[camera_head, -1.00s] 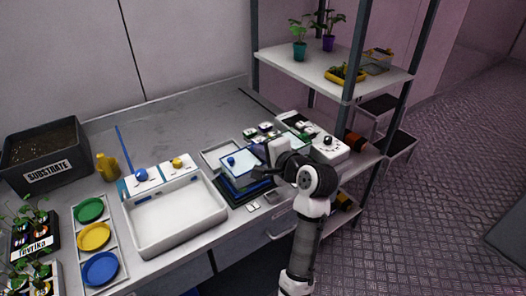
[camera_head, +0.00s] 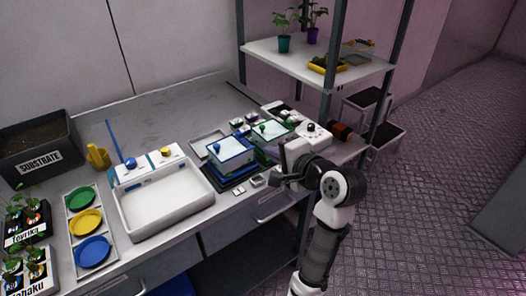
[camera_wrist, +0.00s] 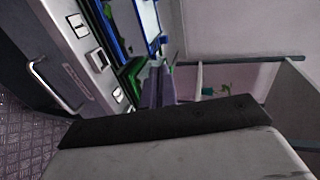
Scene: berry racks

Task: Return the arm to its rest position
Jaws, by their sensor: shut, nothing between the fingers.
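My gripper (camera_head: 279,180) is shut and empty in the head view. It hangs just off the front right edge of the bench, to the right of the blue-framed box with a clear lid (camera_head: 231,150). My arm rises from the bottom of the picture and bends at the elbow, with the wrist pointing left toward the bench. In the wrist view, a dark bar and a pale grey surface, parts of my own arm end, fill the lower part.
A green-framed box (camera_head: 272,138) and white devices stand behind my gripper. A metal shelf rack (camera_head: 325,75) with potted plants rises close by on the right. A white tray (camera_head: 165,208) and coloured dishes (camera_head: 86,222) lie left.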

